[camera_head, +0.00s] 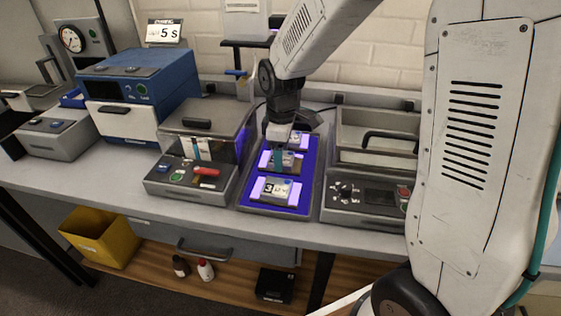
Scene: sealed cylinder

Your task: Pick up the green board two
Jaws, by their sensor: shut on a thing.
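Green board two (292,162) is the middle one of three small boards in the blue-lit tray (241,205). It looks dark with pale purple ends, and its green does not show clearly in this light. My gripper (278,166) reaches down from above and is shut on this board, hiding part of its middle. I cannot tell whether the board is lifted off the tray. The front board (276,191), marked 3, lies nearer the bench edge. The rear board (297,141) is partly behind my gripper.
Left of the tray stands a clear-lidded box (205,125) with a red-handled control panel. Right of it is an open-topped unit (375,150) with a dark handle. Further left are a blue machine (135,80) and a gauge unit (78,40). A yellow bin (100,235) is below the bench.

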